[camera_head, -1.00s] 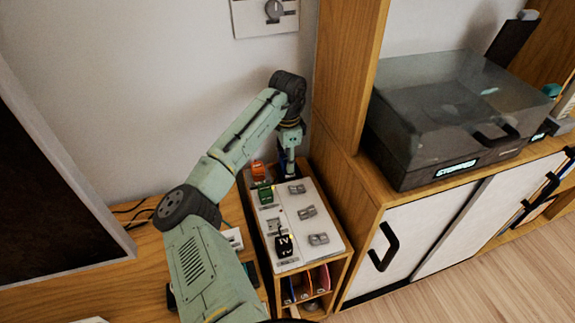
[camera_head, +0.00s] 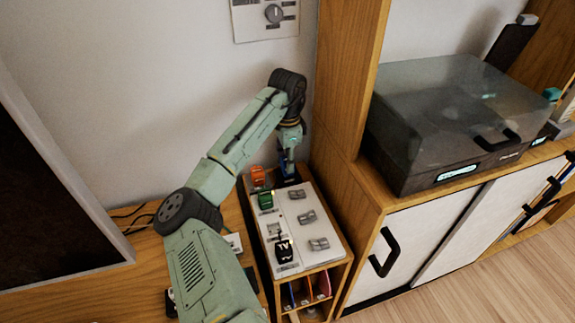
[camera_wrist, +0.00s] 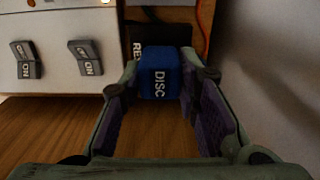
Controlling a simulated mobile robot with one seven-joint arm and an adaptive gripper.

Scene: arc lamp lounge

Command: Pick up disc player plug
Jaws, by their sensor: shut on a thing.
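In the head view my gripper (camera_head: 287,168) points down at the far end of the white-topped socket box (camera_head: 311,266). Only a little blue shows there, and the arm hides most of the plug. Whether the plug is clear of a socket cannot be told.
An orange plug (camera_head: 258,175), a green plug (camera_head: 265,200) and a black "TV" plug (camera_head: 284,249) stand on the box's left side. Grey rocker switches (camera_head: 306,217) line its right side. A wooden cabinet upright (camera_head: 345,90) stands close right, with a lidded player (camera_head: 455,115) beyond.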

